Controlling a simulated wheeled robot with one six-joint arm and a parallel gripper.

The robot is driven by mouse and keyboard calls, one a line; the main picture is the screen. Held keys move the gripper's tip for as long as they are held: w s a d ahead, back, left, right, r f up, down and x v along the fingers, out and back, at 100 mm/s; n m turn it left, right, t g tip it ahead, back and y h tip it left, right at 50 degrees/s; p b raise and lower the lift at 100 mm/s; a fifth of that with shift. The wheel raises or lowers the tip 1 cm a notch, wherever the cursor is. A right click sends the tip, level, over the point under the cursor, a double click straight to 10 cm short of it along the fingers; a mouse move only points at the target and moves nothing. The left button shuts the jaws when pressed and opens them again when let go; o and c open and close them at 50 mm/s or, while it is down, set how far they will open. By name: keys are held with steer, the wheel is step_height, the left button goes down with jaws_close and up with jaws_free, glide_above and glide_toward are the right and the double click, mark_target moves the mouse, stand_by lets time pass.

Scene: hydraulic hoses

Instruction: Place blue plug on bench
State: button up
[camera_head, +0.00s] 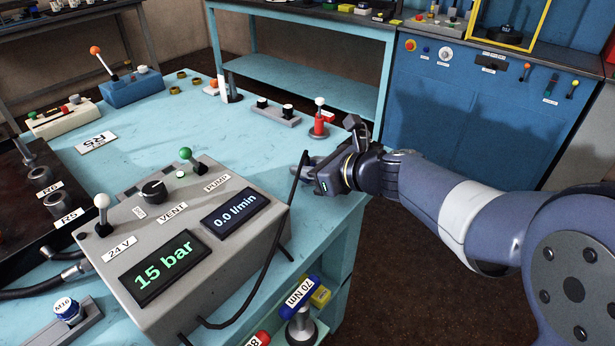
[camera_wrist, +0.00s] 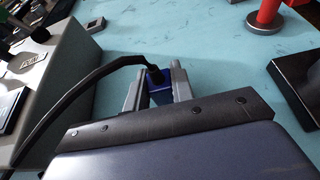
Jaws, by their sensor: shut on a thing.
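The blue plug (camera_wrist: 156,84) sits between the two grey fingers of my gripper (camera_wrist: 157,82) in the wrist view, with a black cable (camera_wrist: 90,78) leaving its top to the left. My gripper (camera_head: 306,168) is shut on the plug. In the head view it is low over the right edge of the light-blue bench (camera_head: 245,150), just right of the grey control box (camera_head: 190,240). I cannot make out the plug there. The cable (camera_head: 275,245) hangs from the gripper down past the box. I cannot tell whether the plug touches the bench.
A red post with a white knob (camera_head: 319,125) and a grey two-button block (camera_head: 275,111) stand beyond my gripper. A blue lever box (camera_head: 131,86) is farther left. A tool marked 70 Nm (camera_head: 298,292) is below the front edge. Bare bench top lies left of the gripper.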

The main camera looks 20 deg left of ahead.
steer(key=shift+f, duration=0.65)
steer(key=shift+f, duration=0.25)
steer(key=o, duration=1)
steer(key=shift+r, duration=0.1)
steer(key=shift+r, duration=0.1)
steer(key=shift+d+r, duration=0.1)
steer(key=shift+r, duration=0.1)
steer(key=p+v, duration=0.1)
steer(key=v, duration=1)
steer(key=shift+s+d+p, duration=0.25)
steer(key=shift+d+p, duration=0.05)
steer(key=shift+d, duration=0.05)
